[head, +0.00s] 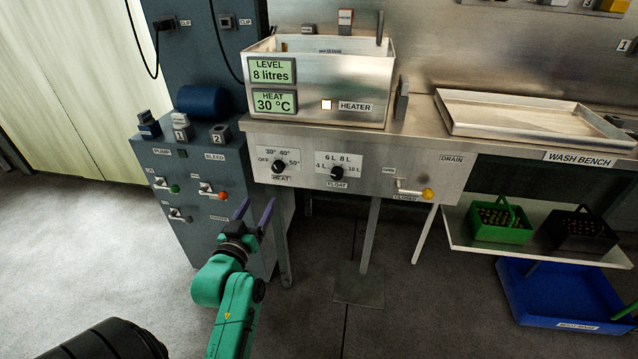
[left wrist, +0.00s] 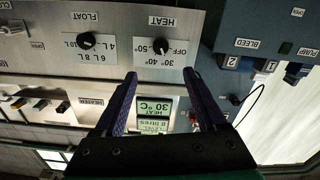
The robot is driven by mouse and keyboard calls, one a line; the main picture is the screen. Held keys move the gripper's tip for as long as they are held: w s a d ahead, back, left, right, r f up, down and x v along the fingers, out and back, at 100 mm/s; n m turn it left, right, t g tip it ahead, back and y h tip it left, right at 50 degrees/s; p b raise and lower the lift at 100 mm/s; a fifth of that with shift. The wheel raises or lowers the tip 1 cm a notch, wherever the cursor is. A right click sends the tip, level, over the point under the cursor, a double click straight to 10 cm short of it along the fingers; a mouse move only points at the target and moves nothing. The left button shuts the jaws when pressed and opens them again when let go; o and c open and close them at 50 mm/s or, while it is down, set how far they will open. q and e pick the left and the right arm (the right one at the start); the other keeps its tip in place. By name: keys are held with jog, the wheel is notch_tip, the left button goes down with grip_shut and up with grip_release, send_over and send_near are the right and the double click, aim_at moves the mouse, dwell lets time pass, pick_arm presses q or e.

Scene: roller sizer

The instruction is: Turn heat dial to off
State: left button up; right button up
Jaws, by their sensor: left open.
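The heat dial (head: 279,167) is a small black knob on the grey front panel, under a scale marked OFF, 30°, 40° and 50°. I cannot tell for sure which mark its pointer is at. The heat display (head: 273,102) reads 30 °C. My left gripper (head: 254,208) is open and empty, below and a little left of the dial, apart from it. In the left wrist view, which is upside down, the heat dial (left wrist: 162,47) shows beyond and between the open fingers (left wrist: 160,80). My right gripper is not in view.
The float dial (head: 337,173) and a drain lever with a yellow knob (head: 427,193) are right of the heat dial. A blue-grey pump cabinet (head: 185,235) with several switches stands close on the left. The steel tank (head: 370,75) sits above the panel.

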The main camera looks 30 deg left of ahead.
aim_at(277, 168)
pick_arm(q)
jog(key=x, duration=1.4)
jog(key=shift+w+a+r, duration=0.1)
jog(key=shift+w+a, duration=0.05)
jog(key=shift+a, duration=0.15)
jog(key=shift+c, duration=0.8)
jog(key=c, duration=1)
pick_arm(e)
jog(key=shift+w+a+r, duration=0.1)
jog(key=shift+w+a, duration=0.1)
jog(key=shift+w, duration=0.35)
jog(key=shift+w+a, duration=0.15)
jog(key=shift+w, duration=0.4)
